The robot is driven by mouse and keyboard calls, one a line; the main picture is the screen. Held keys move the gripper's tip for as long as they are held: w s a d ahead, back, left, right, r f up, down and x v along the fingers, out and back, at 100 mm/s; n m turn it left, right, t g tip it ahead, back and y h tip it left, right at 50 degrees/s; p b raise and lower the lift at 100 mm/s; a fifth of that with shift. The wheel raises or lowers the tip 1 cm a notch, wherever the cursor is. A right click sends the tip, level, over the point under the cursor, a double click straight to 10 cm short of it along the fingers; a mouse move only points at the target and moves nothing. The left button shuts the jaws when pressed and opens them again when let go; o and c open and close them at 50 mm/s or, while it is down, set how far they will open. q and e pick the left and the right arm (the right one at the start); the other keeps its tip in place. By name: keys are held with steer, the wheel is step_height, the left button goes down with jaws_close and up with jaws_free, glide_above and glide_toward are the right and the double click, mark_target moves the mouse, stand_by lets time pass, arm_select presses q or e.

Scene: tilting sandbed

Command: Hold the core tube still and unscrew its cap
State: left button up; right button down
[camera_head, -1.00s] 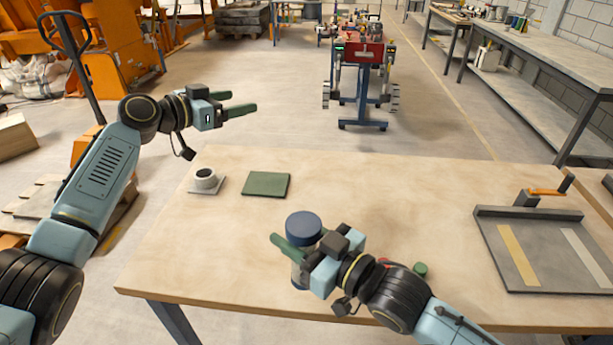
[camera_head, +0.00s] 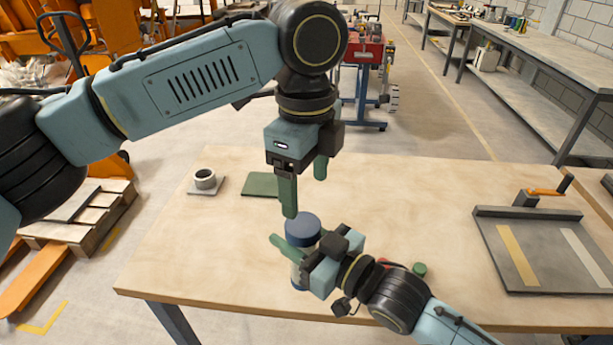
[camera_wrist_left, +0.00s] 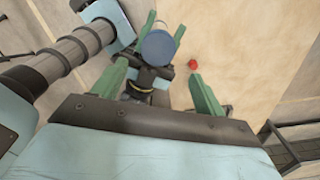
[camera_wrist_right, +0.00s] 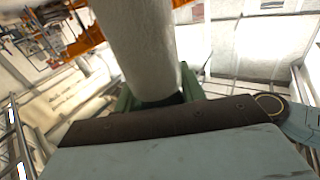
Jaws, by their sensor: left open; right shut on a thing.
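The core tube (camera_head: 298,275) stands on the table at its front middle, with a round blue cap (camera_head: 303,223) on top. My right gripper (camera_head: 290,255) is shut around the tube below the cap. In the right wrist view the pale tube (camera_wrist_right: 145,50) sits between its green fingers. My left gripper (camera_head: 305,190) points down above the cap, open and empty. In the left wrist view the blue cap (camera_wrist_left: 158,46) lies ahead of the left fingers, apart from them. The tube's lower part is partly hidden by my right gripper.
A small cup on a pad (camera_head: 205,182) and a green mat (camera_head: 259,186) lie at the back left. A grey tray (camera_head: 540,280) with strips and an orange-handled crank (camera_head: 545,191) stands at the right. A green knob (camera_head: 419,269) is beside my right arm. The table's middle right is clear.

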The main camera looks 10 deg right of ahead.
mark_target(306, 224)
arm_select(q)
step_height(306, 224, down, 8)
steer(key=shift+r, duration=0.1)
stand_by(0.4)
steer(key=c, duration=1.1)
steer(key=shift+o, duration=0.2)
steer(key=n, duration=0.6)
steer(key=shift+w+n, duration=0.2)
steer(key=shift+n, duration=0.1)
steer(key=o, duration=1.1)
steer(key=shift+c, duration=0.2)
steer(key=shift+s, duration=0.1)
steer(key=shift+s, duration=0.15)
